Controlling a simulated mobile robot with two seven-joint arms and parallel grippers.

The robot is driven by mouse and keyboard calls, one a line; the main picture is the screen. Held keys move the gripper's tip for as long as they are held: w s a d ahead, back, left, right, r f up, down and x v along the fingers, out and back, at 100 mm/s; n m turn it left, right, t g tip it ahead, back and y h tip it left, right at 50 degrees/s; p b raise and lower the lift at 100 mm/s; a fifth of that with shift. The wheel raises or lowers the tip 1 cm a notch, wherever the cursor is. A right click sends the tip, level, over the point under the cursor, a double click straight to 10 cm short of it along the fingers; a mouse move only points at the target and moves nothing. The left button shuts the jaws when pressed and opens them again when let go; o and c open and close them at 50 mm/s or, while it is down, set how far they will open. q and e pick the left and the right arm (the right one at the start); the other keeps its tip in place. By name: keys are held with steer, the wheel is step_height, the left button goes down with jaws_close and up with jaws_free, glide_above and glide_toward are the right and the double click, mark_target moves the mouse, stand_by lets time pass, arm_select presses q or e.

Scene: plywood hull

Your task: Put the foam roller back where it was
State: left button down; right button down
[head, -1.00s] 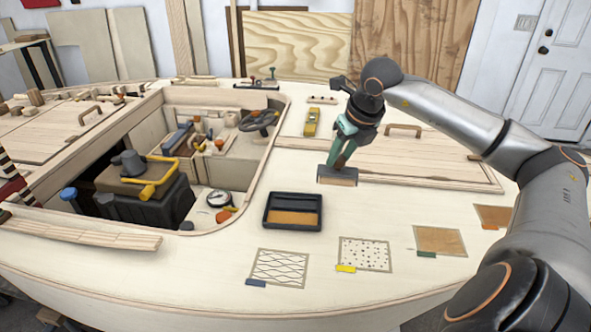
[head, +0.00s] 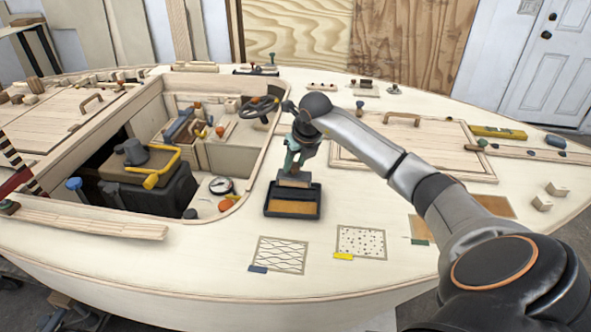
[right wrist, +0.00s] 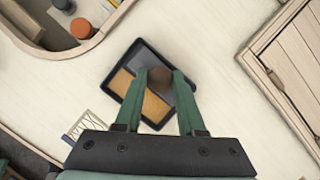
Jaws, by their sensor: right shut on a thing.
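My right gripper (head: 292,163) is shut on the foam roller (head: 294,181), which shows as a short, wide, pale and dark block below the fingers. In the right wrist view the green fingers (right wrist: 170,92) close around its brown round top (right wrist: 160,75); the rest is hidden beneath. The roller is over the far part of a black tray (head: 268,205) with an amber floor. I cannot tell whether it touches the tray. The tray also shows in the right wrist view (right wrist: 124,72). My left gripper is not in view.
Left of the tray is the open cockpit with a gauge (head: 221,186) and an orange cap (head: 226,205). Patterned squares (head: 279,255) lie in front, and a hatch panel (head: 400,150) lies behind right. The deck between tray and squares is clear.

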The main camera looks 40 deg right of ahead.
step_height(320, 180, down, 3)
steer(key=shift+r, duration=0.2)
steer(key=shift+f, duration=0.2)
steer(key=c, duration=0.5)
jaws_free()
steer(key=shift+s+r, duration=0.1)
steer(key=shift+r, duration=0.35)
steer(key=v, duration=1.1)
steer(key=shift+s+r, duration=0.15)
steer(key=shift+s, duration=0.05)
